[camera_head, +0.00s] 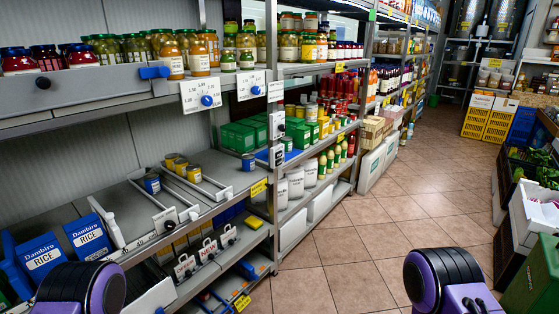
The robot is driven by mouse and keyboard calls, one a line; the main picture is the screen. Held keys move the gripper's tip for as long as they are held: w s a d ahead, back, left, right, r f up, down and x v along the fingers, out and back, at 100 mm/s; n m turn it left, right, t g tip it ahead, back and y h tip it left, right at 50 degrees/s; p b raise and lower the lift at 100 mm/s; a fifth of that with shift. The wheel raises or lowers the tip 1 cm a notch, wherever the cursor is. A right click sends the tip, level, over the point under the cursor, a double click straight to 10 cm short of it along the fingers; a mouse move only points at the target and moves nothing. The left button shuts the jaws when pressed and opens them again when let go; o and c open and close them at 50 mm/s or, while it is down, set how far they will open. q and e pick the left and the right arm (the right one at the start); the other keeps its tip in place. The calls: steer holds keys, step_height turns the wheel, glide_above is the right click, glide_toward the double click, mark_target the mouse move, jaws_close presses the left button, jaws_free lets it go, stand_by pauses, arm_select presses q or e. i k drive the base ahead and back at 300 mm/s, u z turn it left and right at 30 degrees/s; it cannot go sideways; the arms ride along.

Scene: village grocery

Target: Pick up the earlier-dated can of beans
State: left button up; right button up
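Several small cans stand on the middle shelf at the left. A blue can with a pale lid (152,183) stands at the front left of a railed lane. Yellow-and-dark cans (180,167) stand behind it, and another yellow-and-blue can (194,173) is to their right. A separate blue can (248,162) stands further right on the same shelf. Labels and dates are too small to read, so I cannot tell which are beans or which is earlier-dated. Purple and black parts of my arms show at the bottom left and right. Neither gripper is in view.
Blue rice packs (88,237) stand left of the cans. White divider rails (155,205) run beside the cans. Jars (198,57) fill the shelf above. A tiled aisle (345,255) is open at right, with produce crates (535,215) along its far side.

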mark_target(249, 166)
steer(key=z, duration=0.35)
steer(key=i, duration=0.95)
steer(key=u, duration=0.55)
steer(key=i, duration=0.65)
steer(key=u, duration=0.7)
